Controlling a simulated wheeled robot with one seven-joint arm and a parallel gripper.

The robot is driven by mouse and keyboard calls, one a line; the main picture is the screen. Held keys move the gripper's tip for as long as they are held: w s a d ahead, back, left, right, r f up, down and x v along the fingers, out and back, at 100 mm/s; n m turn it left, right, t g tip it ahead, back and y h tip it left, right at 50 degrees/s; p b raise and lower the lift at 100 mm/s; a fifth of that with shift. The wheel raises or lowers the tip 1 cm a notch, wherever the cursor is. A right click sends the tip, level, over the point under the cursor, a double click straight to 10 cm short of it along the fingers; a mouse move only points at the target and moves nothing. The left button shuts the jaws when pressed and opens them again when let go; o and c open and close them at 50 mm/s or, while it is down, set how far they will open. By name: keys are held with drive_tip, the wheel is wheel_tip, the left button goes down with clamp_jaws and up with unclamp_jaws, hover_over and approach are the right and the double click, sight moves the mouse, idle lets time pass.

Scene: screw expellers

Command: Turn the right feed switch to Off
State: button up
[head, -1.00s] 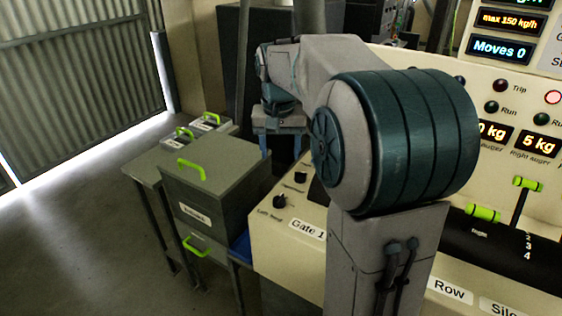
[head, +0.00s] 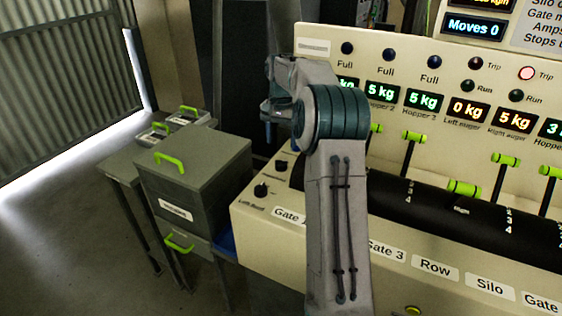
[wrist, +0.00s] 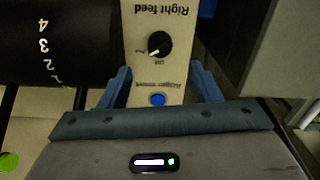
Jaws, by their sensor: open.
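The right feed switch (wrist: 158,45) is a round black knob with a white pointer on a cream panel strip in the wrist view. Its "Right feed" label appears upside down above it. The pointer aims to the lower left, toward a small mark; the position labels are too small to read surely. My gripper (wrist: 160,87) is open, its two blue fingers spread on either side of the strip, with nothing between them. The knob lies beyond the fingertips in the picture, apart from them. In the head view, my gripper (head: 268,128) hangs left of my arm, partly hidden.
A blue button (wrist: 158,100) sits on the strip near my gripper. The black drum (wrist: 55,42) with numbered slots lies to the left. In the head view, green-handled levers (head: 464,188) stand along the console. A grey bin (head: 195,165) stands at its left.

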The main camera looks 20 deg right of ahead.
sight(281, 161)
wheel_tip(281, 161, down, 9)
drive_tip(key=shift+r, duration=0.2)
drive_tip(key=c, duration=1)
